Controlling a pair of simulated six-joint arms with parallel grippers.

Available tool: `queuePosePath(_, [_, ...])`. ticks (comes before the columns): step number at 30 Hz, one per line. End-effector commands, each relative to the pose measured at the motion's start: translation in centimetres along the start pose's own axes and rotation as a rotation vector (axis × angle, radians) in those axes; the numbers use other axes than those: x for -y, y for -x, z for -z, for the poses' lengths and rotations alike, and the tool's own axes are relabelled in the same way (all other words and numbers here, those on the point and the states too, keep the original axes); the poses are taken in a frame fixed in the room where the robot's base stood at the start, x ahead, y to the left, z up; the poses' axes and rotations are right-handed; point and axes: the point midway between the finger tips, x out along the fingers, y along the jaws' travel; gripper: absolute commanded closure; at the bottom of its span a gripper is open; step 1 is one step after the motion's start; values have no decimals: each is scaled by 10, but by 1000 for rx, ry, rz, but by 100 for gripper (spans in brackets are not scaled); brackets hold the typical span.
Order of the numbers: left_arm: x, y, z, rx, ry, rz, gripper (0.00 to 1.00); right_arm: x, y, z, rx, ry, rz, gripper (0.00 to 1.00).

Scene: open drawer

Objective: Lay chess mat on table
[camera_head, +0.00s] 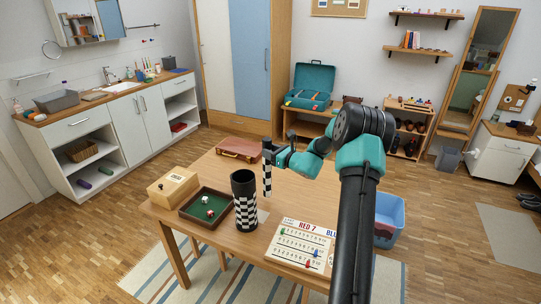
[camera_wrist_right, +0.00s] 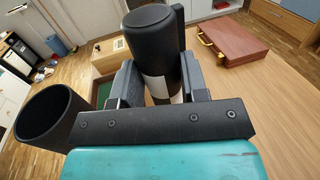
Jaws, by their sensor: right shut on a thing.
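The chess mat (camera_head: 267,179) looks like a thin upright roll with a black and white checked pattern. My right gripper (camera_head: 272,154) is shut on it near its upper part. In the right wrist view, the roll's dark top end (camera_wrist_right: 150,35) stands between the two fingers of my right gripper (camera_wrist_right: 157,82). A wider checked tube (camera_head: 245,213) with an open dark top stands on the table (camera_head: 212,166), just left of the roll. The tube also shows in the right wrist view (camera_wrist_right: 45,115). Whether the roll's lower end touches the table is unclear. My left gripper is out of view.
A dice tray (camera_head: 190,215) and a wooden box (camera_head: 160,194) are at the table's left. A number board (camera_head: 304,243) lies at front right, partly behind my right arm. A brown case (camera_head: 239,148) lies at the back. Bare tabletop shows around the middle.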

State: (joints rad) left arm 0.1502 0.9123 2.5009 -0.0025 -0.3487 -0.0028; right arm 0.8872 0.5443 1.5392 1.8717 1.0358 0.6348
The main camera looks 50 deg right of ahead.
Motion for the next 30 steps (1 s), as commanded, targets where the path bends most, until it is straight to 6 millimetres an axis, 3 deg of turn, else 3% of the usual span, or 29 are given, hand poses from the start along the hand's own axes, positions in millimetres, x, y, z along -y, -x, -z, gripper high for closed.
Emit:
queuePosePath(8, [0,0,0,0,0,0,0,-23,17,-3,0,-1,0,100])
queuePosePath(24, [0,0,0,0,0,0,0,-110,82,-13,1,-1,0,100])
queuePosePath(30, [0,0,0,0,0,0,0,-124,91,-14,0,0,0,100])
